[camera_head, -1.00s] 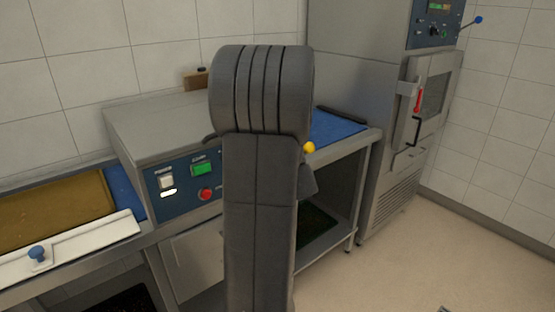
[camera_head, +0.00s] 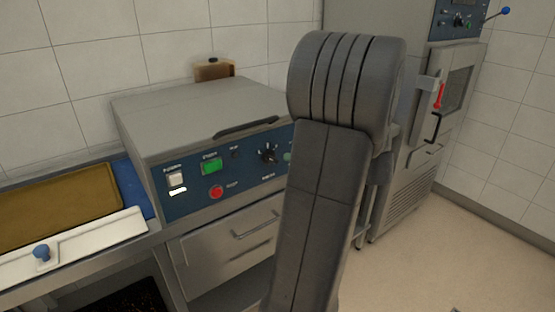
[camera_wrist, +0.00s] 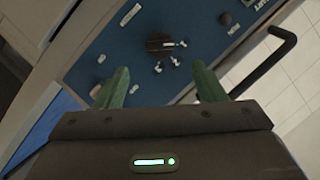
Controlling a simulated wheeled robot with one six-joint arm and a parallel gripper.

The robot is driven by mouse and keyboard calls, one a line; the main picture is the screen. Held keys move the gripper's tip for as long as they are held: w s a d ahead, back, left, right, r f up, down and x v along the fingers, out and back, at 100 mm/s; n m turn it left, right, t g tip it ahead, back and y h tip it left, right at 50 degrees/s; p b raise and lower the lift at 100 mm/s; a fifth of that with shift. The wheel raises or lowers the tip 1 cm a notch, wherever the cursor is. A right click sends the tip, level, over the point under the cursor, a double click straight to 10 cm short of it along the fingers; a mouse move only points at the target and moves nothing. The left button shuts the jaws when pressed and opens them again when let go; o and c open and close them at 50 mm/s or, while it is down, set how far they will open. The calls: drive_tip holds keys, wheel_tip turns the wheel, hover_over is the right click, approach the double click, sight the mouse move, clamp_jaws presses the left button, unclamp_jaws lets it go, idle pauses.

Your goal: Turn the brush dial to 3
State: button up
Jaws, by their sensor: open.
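The brush dial (camera_head: 268,154) is a black knob on the blue front panel of the steel machine, left of my arm in the head view. In the wrist view the dial (camera_wrist: 158,42) shows upside down, with a light pointer mark towards picture right. Small white marks ring it, too small to read. My gripper (camera_wrist: 160,84) is open, its two green fingers apart and empty. The dial shows beyond the gap between the fingertips, with no contact visible. The gripper is hidden behind my arm in the head view.
On the same panel are a white power switch (camera_head: 175,179), a green start button (camera_head: 211,167) and a red button (camera_head: 216,192). A black bar handle (camera_wrist: 268,58) stands out near the right finger. A tall oven (camera_head: 440,110) stands right; floor between is clear.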

sight(275, 160)
drive_tip(key=p+x, duration=0.1)
drive_tip(key=x, duration=0.8)
drive_tip(key=shift+f, duration=0.1)
drive_tip(key=c, duration=1)
drive_tip(key=shift+o, duration=0.2)
